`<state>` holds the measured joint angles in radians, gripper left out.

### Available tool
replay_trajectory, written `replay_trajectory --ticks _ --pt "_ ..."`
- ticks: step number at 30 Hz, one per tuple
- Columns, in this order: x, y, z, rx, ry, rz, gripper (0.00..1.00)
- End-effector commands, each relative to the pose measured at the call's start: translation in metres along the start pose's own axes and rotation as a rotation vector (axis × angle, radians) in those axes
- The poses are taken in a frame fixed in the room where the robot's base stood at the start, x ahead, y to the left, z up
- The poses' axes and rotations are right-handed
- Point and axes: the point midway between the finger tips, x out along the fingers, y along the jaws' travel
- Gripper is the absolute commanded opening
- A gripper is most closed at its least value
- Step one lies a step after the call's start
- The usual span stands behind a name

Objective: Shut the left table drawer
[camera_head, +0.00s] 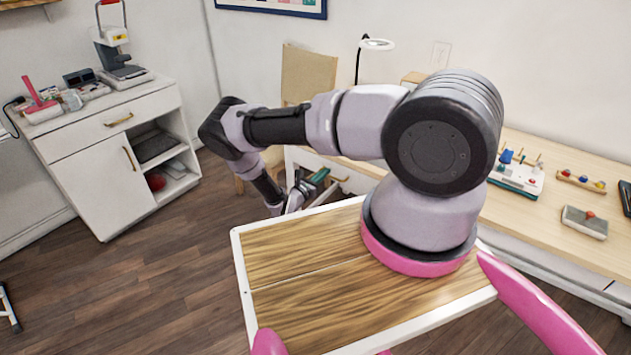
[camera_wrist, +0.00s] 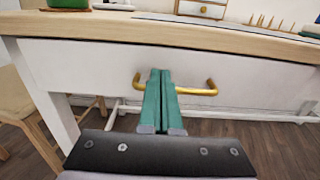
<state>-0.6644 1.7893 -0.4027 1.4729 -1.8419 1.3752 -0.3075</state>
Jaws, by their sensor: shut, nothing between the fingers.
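The left table drawer has a white front (camera_wrist: 90,75) with a brass handle (camera_wrist: 205,91), under the wooden tabletop in the wrist view. I cannot tell how far it stands out. My gripper (camera_wrist: 160,72) is shut and empty, its two green fingers pressed together. They lie in front of the drawer front and overlap the handle's left part in the picture; I cannot tell if they touch. In the head view my gripper (camera_head: 322,176) is small beside the table's left end, and my arm hides much of the drawer.
The wooden table (camera_head: 535,165) carries a teal-and-white device (camera_head: 517,178), a peg rack (camera_head: 581,181) and a grey pad (camera_head: 585,222). A wooden chair (camera_head: 308,75) stands behind at the table's left. A white cabinet (camera_head: 95,180) stands at left, with open floor (camera_head: 190,240) between.

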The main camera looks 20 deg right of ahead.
Motion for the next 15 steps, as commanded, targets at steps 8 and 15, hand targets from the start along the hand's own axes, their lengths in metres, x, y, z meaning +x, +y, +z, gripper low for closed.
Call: replay_trajectory --ticks 8,15 --pt "0.017 0.0 0.0 0.0 0.001 0.0 0.0" --pt "0.017 0.0 0.0 0.0 0.001 0.0 0.0"
